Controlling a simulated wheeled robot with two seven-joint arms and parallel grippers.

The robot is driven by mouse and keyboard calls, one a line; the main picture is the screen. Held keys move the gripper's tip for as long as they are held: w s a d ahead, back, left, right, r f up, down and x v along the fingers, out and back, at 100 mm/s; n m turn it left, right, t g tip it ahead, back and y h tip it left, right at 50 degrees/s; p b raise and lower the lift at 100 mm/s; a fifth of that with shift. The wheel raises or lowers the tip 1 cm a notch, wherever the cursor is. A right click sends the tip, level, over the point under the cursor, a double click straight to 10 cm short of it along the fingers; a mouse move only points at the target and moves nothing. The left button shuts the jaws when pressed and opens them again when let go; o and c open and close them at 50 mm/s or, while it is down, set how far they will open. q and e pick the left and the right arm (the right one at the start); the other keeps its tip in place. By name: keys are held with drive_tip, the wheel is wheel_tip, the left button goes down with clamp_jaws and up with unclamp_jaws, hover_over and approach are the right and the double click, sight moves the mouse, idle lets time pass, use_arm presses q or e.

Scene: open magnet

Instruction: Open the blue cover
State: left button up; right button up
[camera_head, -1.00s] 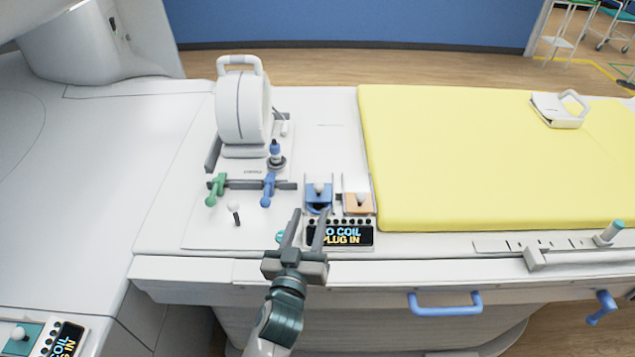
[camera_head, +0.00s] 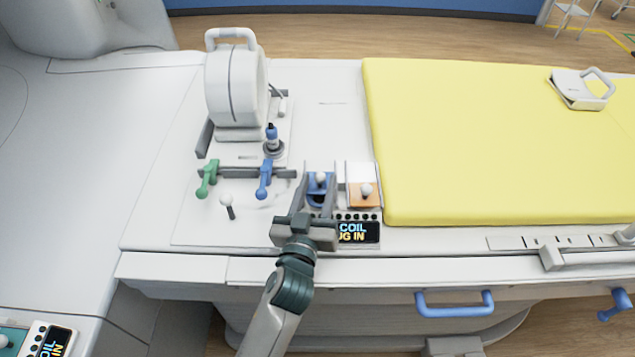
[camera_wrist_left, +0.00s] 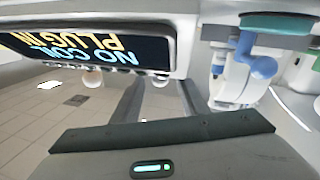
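The blue cover (camera_head: 313,190) has a white round knob (camera_head: 320,177) and sits at the top left of the small control panel, left of an orange cover (camera_head: 358,199). A dark blue recess shows just below its knob. My left gripper (camera_head: 319,182) is open. Its two fingers reach up along the left and right sides of the blue cover, with the knob between them in the head view. I cannot tell whether they touch it. In the left wrist view the grey fingers (camera_wrist_left: 158,100) are apart, and the cover is not clearly visible. My right gripper is out of view.
A display (camera_head: 358,232) lies just right of the left gripper's palm. A green lever (camera_head: 207,178) and a blue lever (camera_head: 265,179) stand to the left, below a white ring-shaped coil (camera_head: 237,88). A yellow mattress (camera_head: 480,140) fills the right side.

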sight(316, 181)
use_arm(q)
drive_tip(key=shift+c, duration=0.4)
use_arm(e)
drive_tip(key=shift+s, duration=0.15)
use_arm(q)
clamp_jaws()
drive_tip(key=shift+w, duration=1.8)
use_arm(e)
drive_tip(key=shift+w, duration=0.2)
use_arm(q)
drive_tip(key=shift+o, duration=0.4)
unclamp_jaws()
drive_tip(key=shift+s, duration=0.1)
